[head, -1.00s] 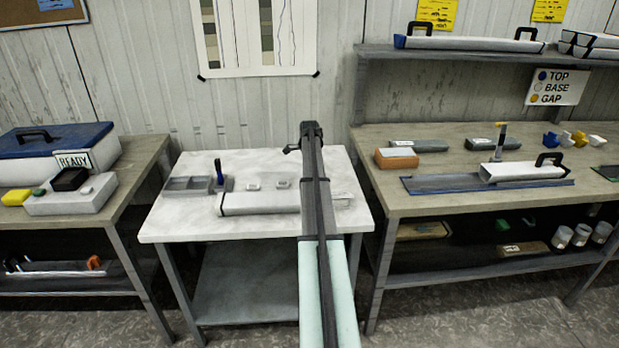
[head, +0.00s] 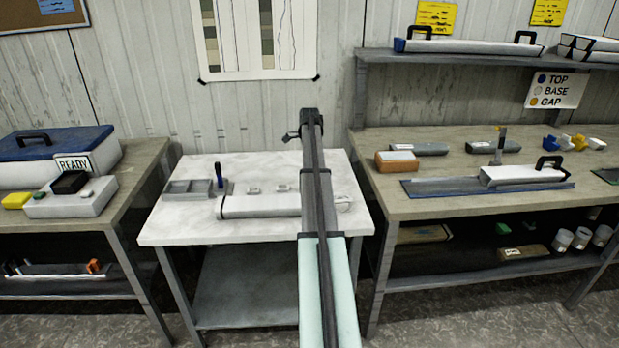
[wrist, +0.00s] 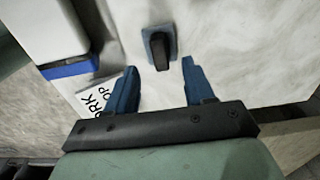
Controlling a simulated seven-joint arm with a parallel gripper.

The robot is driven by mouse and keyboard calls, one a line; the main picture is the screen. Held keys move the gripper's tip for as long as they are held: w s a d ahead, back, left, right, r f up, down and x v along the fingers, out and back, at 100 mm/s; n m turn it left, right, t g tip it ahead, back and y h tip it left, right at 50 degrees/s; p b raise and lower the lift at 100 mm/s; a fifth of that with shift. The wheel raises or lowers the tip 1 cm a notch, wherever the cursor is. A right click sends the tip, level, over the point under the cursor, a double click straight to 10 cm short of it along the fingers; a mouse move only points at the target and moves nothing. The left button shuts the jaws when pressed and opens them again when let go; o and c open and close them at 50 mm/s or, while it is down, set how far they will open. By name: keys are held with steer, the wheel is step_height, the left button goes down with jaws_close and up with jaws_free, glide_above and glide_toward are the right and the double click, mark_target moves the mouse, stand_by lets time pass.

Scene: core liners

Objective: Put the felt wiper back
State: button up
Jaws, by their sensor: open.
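In the wrist view a small block with a blue base and a dark upright grip (wrist: 160,48), which looks like the felt wiper, stands on the white table top. My gripper (wrist: 159,66) is open, its blue fingers spread. The block appears just beyond the fingertips, between their lines; I see no contact. In the head view I cannot make out this block for certain, and my own arm covers part of the table.
The liner's blue-capped end (wrist: 68,68) and a lettered card (wrist: 100,98) lie left of my gripper. A grey divided tray (head: 188,189) sits at the table's left. Loaded benches flank the table. Its front strip is clear.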

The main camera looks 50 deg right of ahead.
step_height(320, 180, up, 6)
stand_by(0.4)
stand_by(1.2)
